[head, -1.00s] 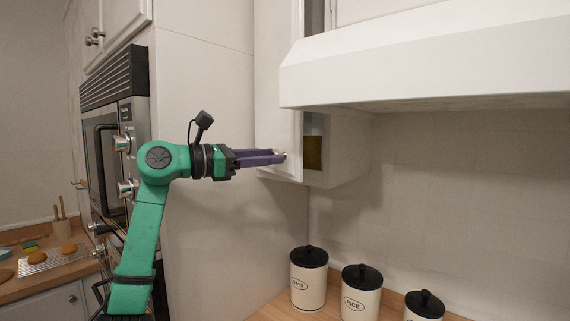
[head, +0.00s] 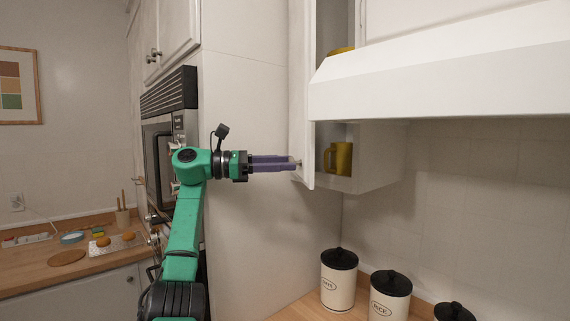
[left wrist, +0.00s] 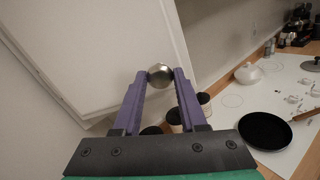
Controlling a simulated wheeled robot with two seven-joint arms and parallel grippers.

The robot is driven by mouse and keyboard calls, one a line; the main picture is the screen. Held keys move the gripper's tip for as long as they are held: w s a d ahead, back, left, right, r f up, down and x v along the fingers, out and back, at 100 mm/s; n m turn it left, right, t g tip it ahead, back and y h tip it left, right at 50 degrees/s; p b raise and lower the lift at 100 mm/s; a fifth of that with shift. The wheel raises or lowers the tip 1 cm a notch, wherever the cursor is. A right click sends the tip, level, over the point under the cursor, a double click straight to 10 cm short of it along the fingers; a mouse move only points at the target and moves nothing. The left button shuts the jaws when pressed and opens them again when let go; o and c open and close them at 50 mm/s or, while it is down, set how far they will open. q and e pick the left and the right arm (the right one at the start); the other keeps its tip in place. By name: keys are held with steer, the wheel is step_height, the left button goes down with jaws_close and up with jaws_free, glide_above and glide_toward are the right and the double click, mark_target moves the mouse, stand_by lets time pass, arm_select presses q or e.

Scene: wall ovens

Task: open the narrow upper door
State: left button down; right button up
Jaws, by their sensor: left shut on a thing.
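The narrow upper door (head: 301,95) is a white panel that stands ajar, swung out from its wall cabinet (head: 372,160). Inside the cabinet a yellow mug (head: 339,158) shows, and part of another yellow thing shows on a higher shelf. My left gripper (head: 296,163) reaches in from the left with its purple fingers at the door's lower part. In the left wrist view the fingers are shut on the round metal knob (left wrist: 160,75) of the door (left wrist: 95,50). My right gripper is not in view.
A white range hood (head: 440,80) juts out right of the door. Canisters with black lids (head: 338,280) stand on the counter below. Wall ovens (head: 165,140) are at left. In the left wrist view a black pan (left wrist: 264,131) sits on the white cooktop.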

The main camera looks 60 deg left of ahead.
arm_select(q)
steer(key=shift+c, duration=2.2)
jaws_free()
steer(key=b+v, duration=0.1)
steer(key=v, duration=1.3)
steer(key=shift+s+a, duration=0.15)
steer(key=shift+s, duration=0.15)
